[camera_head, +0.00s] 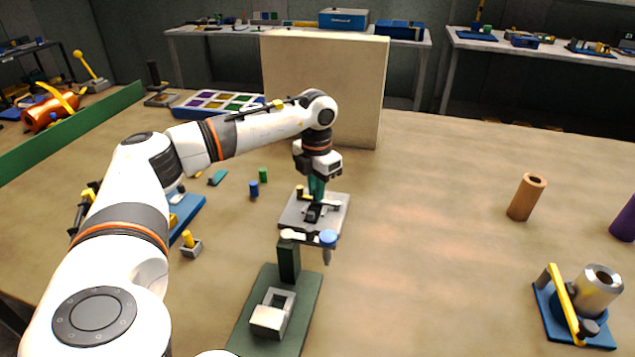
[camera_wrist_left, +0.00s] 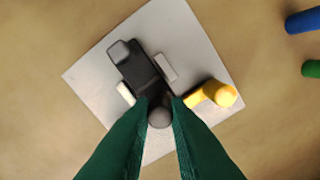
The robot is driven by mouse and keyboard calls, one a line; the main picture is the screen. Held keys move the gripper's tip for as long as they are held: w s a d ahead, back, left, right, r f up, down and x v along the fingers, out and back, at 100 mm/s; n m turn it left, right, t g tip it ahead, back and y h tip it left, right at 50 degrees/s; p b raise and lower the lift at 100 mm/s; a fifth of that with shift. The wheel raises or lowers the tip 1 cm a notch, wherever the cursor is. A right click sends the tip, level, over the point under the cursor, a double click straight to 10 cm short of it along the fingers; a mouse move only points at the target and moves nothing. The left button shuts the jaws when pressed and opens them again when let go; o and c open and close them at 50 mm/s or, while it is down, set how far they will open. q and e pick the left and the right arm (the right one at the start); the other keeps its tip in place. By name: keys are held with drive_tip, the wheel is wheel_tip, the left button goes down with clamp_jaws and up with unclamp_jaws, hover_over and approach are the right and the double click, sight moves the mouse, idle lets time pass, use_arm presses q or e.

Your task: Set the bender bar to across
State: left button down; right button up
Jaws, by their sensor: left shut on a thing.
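The bender is a light grey square plate (camera_head: 333,228) with a dark bar (camera_head: 313,211) on it, in the middle of the head view. In the left wrist view the plate (camera_wrist_left: 92,78) appears turned like a diamond. The dark bar (camera_wrist_left: 140,70) runs from upper left to a round grey knob (camera_wrist_left: 160,117), roughly along one pair of plate sides. Two small pale blocks flank the bar. A yellow-ended handle (camera_wrist_left: 224,95) sits at the plate's right. My left gripper (camera_head: 316,197) points down, its green fingers shut on the bar's knob end. My right gripper is out of view.
A green stand with a grey block (camera_head: 270,318) and a blue-topped tool (camera_head: 328,240) stand close in front of the plate. Small blue (camera_head: 254,189) and green (camera_head: 263,175) cylinders lie to its left. A beige panel (camera_head: 350,85) rises behind.

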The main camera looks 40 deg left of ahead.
use_arm(q)
drive_tip(key=c, duration=1.4)
unclamp_jaws()
wheel_tip(320, 180, up, 12)
drive_tip(key=shift+r, duration=0.1)
